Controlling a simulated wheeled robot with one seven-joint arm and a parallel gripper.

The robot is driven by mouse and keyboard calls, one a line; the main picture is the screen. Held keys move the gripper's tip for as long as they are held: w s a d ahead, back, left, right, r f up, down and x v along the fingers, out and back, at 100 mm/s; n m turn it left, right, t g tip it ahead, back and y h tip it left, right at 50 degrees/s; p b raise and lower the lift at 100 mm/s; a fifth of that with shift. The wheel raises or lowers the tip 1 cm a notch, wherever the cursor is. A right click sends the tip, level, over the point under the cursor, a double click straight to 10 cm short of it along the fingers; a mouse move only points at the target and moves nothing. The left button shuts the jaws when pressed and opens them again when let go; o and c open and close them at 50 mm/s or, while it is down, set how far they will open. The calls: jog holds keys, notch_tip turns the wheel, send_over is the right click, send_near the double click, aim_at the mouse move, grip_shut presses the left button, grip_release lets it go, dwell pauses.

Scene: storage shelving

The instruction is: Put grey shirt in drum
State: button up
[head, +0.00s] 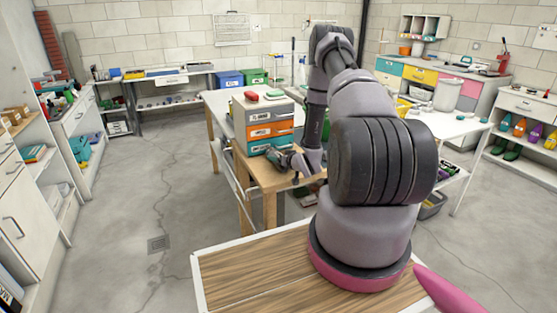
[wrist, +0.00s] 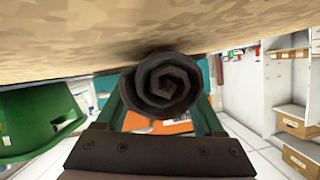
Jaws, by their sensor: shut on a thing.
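A dark grey rolled cloth, which looks like the grey shirt (wrist: 160,84), shows its spiral end in the wrist view. My gripper (wrist: 160,108) is shut on this roll, with a greenish finger on either side of it. A tan speckled surface lies right along the roll's upper side in that view; I cannot tell if they touch. In the head view my gripper (head: 279,156) is low beside the wooden table, in front of the drawer stack, and the roll is not clear there. A whitish cylindrical container, perhaps the drum (head: 447,94), stands on the right-hand table.
A drawer stack (head: 264,131) with orange, white and teal fronts stands by my gripper. A green object (wrist: 40,122) is at the left of the wrist view. White shelving lines the left wall, and a coloured-drawer cabinet (head: 418,76) is at the back right. The left floor is clear.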

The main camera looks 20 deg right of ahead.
jog(key=shift+f, duration=0.1)
jog(key=o, duration=1.5)
